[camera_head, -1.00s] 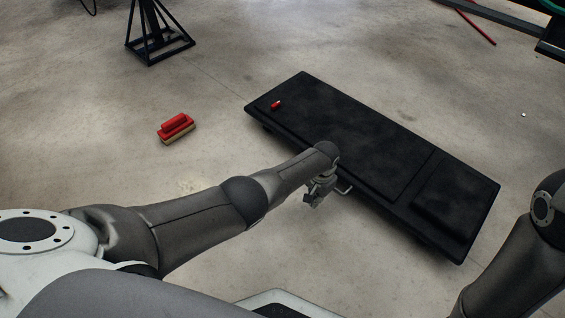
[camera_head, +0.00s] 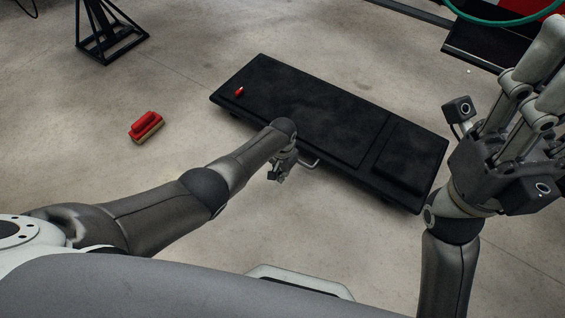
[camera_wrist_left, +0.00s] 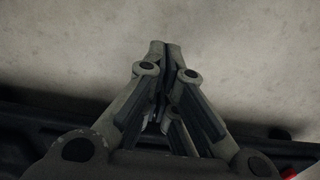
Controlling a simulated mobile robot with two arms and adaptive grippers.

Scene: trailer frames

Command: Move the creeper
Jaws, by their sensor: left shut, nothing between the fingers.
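The creeper (camera_head: 310,115) is a long black padded board lying low on the floor, with a small red object (camera_head: 239,91) on its far left end. A pale metal handle (camera_head: 310,161) sticks out from its near long side. My left gripper (camera_head: 275,177) is beside that side, just left of the handle, shut and empty. In the left wrist view its fingers (camera_wrist_left: 162,48) are together over bare floor, with the dark creeper edge (camera_wrist_left: 35,115) behind them. My right gripper (camera_head: 548,62) is raised at the right with fingers upward; its opening is unclear.
A red and tan brush-like block (camera_head: 147,126) lies on the floor left of the creeper. A black stand (camera_head: 106,38) is at the upper left. Dark equipment (camera_head: 480,40) and a green hose (camera_head: 505,22) are at the upper right.

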